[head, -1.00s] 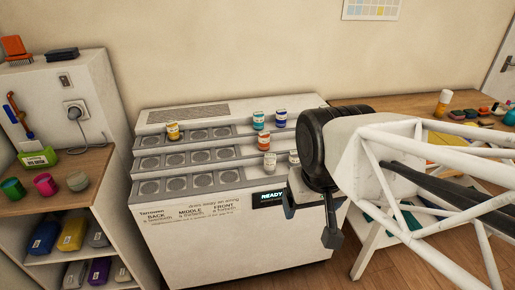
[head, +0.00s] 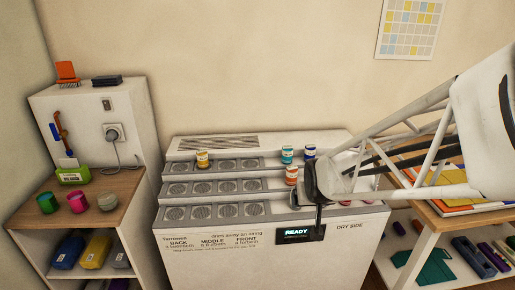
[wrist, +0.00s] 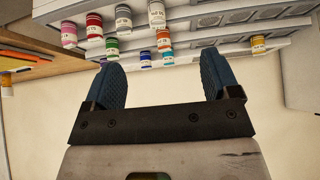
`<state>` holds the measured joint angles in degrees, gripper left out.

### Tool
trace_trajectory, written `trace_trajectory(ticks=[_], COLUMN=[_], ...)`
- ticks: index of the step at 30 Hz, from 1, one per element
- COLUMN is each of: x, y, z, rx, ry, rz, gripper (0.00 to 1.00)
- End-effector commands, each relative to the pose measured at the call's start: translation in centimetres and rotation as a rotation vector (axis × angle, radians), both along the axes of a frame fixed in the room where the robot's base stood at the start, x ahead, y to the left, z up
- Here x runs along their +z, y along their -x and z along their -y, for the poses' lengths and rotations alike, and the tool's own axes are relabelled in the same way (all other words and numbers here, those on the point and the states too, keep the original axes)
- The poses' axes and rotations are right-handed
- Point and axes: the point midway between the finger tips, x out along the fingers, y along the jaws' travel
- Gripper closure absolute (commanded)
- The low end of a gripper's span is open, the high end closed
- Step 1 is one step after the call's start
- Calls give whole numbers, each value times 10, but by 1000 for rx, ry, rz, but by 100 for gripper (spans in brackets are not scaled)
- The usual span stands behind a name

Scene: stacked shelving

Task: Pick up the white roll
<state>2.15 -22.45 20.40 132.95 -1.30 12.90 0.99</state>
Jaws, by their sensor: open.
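No thing is plainly marked as the white roll. A pale, greyish-white cylinder (head: 101,198) stands on the wooden top at the left, beside a pink one (head: 77,202) and a green one (head: 47,203).
The tiered white rack (head: 215,210) has several empty round places at its left. Yellow (head: 202,159), teal (head: 287,154) and orange (head: 291,175) containers stand on it. A side table (head: 440,222) is at the right. A shelf unit (head: 130,215) is at the left.

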Motion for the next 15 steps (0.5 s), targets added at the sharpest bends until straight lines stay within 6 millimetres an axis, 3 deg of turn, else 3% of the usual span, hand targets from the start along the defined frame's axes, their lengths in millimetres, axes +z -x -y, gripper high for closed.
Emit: trace_trajectory(ticks=[6, 15], x=[-45, -110], y=[-64, -132], z=[7, 18], rx=[-3, -7], ry=[5, 10], rz=[134, 327], gripper=[18, 18])
